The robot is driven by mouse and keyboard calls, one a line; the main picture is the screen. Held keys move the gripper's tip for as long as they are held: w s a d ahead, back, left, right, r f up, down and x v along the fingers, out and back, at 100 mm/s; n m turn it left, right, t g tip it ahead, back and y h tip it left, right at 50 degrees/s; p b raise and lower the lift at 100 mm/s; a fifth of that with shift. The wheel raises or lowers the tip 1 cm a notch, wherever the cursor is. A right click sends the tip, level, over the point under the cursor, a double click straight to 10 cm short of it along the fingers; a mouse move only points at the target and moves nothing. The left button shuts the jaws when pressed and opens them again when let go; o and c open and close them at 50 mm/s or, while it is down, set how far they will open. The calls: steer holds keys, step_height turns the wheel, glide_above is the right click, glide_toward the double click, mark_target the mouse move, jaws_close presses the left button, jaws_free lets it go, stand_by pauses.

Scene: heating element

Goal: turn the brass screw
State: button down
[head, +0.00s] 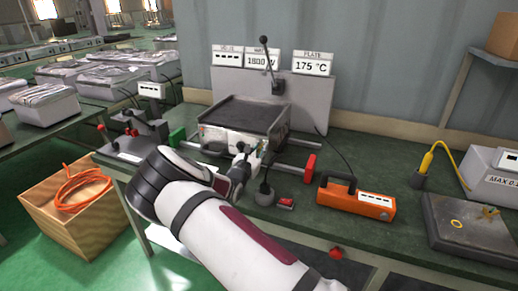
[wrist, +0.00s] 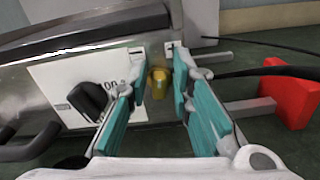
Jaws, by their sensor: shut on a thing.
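The brass screw (wrist: 158,80) shows in the wrist view on the front of the metal heating unit (head: 238,142), at the panel's right end. My gripper (wrist: 158,92) has its teal pads on either side of it and is shut on the screw. In the head view my gripper (head: 246,162) is at the unit's front right and hides the screw. A black knob (wrist: 88,100) on a white plate is left of the screw in the wrist view.
A red block (head: 309,168) ends a rail right of the unit. A black pear-shaped object (head: 264,193), a small red switch (head: 286,203) and an orange box (head: 356,200) stand on the green bench. Displays above read 1800 W and 175 °C.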

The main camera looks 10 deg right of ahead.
steer(key=m+p, duration=0.3)
steer(key=m, duration=0.2)
steer(key=m+p, duration=0.3)
steer(key=m, duration=0.2)
steer(key=f+m+p, duration=0.1)
steer(key=m+p, duration=0.1)
steer(key=m, duration=0.4)
steer(key=shift+s+d+p, duration=0.3)
steer(key=shift+d+p, duration=0.1)
steer(key=shift+f, duration=0.1)
steer(key=c, duration=1.6)
jaws_free()
steer(key=shift+c, duration=0.2)
steer(key=v, duration=1.2)
